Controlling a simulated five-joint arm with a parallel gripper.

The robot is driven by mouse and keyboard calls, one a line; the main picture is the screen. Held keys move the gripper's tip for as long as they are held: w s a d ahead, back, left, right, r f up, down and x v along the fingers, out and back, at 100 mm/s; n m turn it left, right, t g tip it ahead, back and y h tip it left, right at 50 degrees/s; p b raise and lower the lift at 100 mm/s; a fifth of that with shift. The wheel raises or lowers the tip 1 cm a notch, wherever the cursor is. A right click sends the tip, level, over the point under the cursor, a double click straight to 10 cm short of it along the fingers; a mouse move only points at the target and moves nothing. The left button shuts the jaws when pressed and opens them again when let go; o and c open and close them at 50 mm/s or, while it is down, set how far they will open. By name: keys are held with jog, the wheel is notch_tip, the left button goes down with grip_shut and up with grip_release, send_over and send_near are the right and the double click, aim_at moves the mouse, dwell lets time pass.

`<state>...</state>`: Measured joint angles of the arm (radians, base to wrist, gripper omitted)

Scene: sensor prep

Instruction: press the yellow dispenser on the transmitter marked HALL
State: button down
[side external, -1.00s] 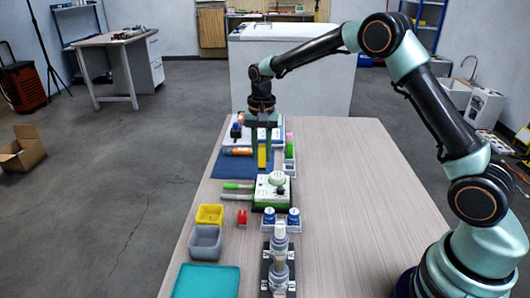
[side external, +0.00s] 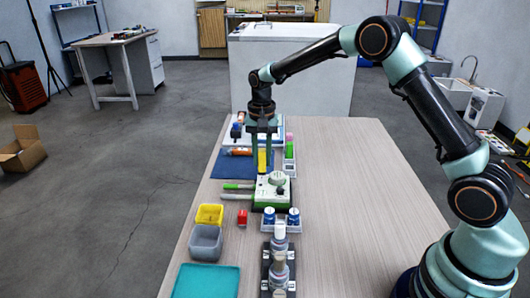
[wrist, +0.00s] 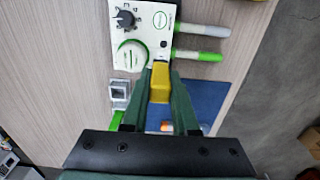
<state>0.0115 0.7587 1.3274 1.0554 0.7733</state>
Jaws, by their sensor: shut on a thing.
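My gripper (side external: 262,168) is shut on the yellow dispenser (wrist: 160,82), which sits between its two fingers. The yellow dispenser also shows in the side external view (side external: 262,159). Just in front of the gripper stands a white transmitter with a green base (side external: 271,190). In the wrist view this transmitter (wrist: 150,22) shows a black dial and a round white knob, with the fingertips close to its lower edge. Its label is too small to read, so I cannot tell whether it is marked HALL.
A rack with two blue-capped bottles (side external: 268,216), a grey bin (side external: 206,241), a yellow bin (side external: 209,215) and a red block (side external: 242,218) are nearer. The table's right side (side external: 345,200) is clear.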

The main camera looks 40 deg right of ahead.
jog(key=shift+f, duration=1)
dwell(2.2)
jog(key=shift+r, duration=0.1)
jog(key=shift+r, duration=3.9)
